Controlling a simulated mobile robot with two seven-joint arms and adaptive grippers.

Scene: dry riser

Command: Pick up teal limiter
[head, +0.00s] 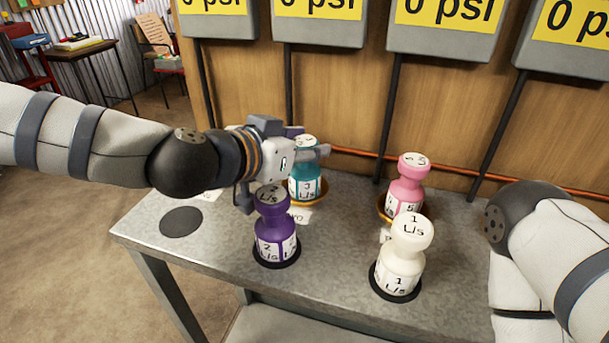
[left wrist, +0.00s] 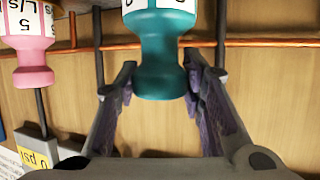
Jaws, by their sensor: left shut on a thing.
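The teal limiter (head: 305,187) is a bottle-shaped piece with white number labels, upright at the back middle of the metal table, over an orange-rimmed round base (head: 322,193). Whether it rests there or is just lifted I cannot tell. My left gripper (head: 308,147) comes in from the left and is shut on its narrow upper part. In the left wrist view, the teal limiter (left wrist: 165,55) shows upside down between the two fingers (left wrist: 160,80). My right arm shows at the right edge, but its gripper is out of view.
A purple limiter (head: 274,232) stands on a black disc in front of my left gripper. A white limiter (head: 401,262) stands front right, a pink one (head: 405,188) behind it. An empty black disc (head: 181,222) lies at left. An orange pipe (head: 450,164) runs along the wooden wall.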

